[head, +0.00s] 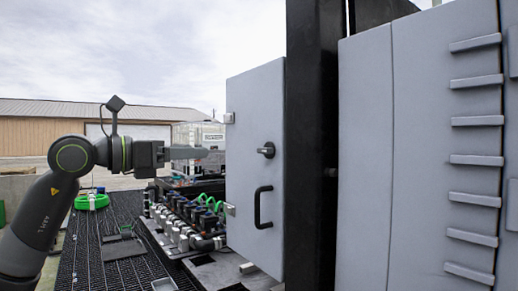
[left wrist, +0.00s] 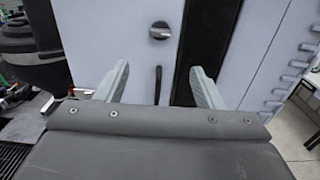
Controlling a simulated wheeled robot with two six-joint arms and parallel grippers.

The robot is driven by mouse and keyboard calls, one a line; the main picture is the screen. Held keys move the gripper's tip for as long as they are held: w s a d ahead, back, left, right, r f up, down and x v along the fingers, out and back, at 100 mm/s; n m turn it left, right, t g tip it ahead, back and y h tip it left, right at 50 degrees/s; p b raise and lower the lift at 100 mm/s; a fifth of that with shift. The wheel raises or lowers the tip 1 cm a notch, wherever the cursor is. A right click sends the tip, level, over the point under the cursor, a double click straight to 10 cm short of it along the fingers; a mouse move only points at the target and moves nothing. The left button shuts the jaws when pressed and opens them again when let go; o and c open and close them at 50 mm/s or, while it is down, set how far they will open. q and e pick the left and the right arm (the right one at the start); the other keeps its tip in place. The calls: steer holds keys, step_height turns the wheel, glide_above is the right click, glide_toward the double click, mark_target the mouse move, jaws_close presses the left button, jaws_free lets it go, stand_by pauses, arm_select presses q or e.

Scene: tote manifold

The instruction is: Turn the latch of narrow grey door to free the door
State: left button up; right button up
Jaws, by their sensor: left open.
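The narrow grey door (head: 255,190) stands upright in the middle of the head view, beside a black post. Its dark latch knob (head: 266,150) sits above a black pull handle (head: 263,207). My left gripper (head: 198,153) is left of the door, at about the height of the latch, and apart from it in the picture. In the left wrist view, the open, empty fingers (left wrist: 161,87) point toward the door (left wrist: 120,25). The latch (left wrist: 160,31) shows beyond and between them, and the handle (left wrist: 158,85) is partly hidden by the gripper body. My right gripper is not in view.
A black post (head: 314,140) and a large grey cabinet (head: 365,150) with several ledges stand right of the door. A manifold with several fittings (head: 180,225) is below my left gripper, on dark grating (head: 105,255).

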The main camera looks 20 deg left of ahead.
mark_target(261, 150)
arm_select(q)
steer(key=p+x, duration=0.7)
steer(key=x, duration=0.8)
steer(key=shift+w+d+r, duration=0.1)
steer(key=shift+w+d, duration=0.05)
steer(key=shift+d, duration=0.05)
steer(key=shift+w+d+p, duration=0.35)
steer(key=shift+w+p, duration=0.1)
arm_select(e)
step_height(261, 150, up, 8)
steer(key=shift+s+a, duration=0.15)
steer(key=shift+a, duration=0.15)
arm_select(q)
steer(key=shift+c, duration=0.4)
steer(key=c, duration=0.9)
